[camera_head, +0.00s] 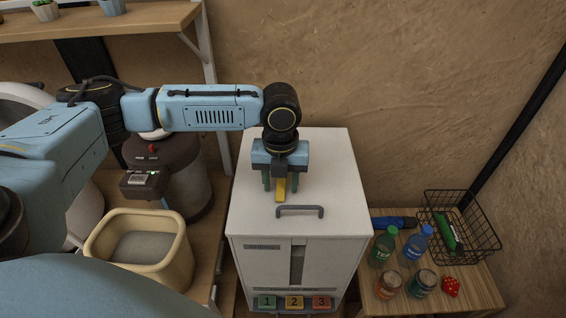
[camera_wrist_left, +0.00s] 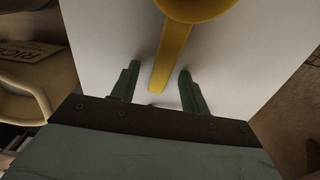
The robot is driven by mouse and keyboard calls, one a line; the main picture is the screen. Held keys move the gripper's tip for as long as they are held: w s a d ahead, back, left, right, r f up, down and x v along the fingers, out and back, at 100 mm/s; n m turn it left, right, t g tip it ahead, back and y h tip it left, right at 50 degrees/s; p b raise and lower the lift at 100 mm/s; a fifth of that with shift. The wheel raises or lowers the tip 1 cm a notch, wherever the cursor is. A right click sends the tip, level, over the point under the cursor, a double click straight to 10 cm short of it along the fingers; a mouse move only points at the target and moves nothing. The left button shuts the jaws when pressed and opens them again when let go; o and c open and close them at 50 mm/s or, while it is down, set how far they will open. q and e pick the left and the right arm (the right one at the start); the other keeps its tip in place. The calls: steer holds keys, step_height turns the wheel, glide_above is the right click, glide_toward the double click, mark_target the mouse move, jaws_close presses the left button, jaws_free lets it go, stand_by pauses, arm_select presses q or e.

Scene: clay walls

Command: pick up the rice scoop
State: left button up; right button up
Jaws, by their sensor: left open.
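The yellow rice scoop (camera_head: 281,190) lies on the white top of the rice dispenser (camera_head: 330,180). In the left wrist view the scoop's handle (camera_wrist_left: 171,55) points down between the two green fingers, and its round bowl (camera_wrist_left: 196,6) is cut off at the top edge. My left gripper (camera_head: 281,186) is open above the dispenser top, with its fingers on either side of the handle and a gap on both sides. It also shows in the left wrist view (camera_wrist_left: 158,82). In the head view the gripper hides most of the scoop. My right gripper is not in view.
A grey handle (camera_head: 300,208) stands at the dispenser's front top edge. A cream bin (camera_head: 103,240) is at left. At right, a low wooden table (camera_head: 470,292) holds bottles, jars, a red die (camera_head: 451,286) and a black wire basket (camera_head: 480,238). A shelf (camera_head: 100,24) hangs upper left.

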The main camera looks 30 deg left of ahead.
arm_select(q)
steer(key=shift+f+p, duration=0.15)
steer(key=shift+p, duration=0.2)
steer(key=shift+c, duration=0.4)
jaws_close()
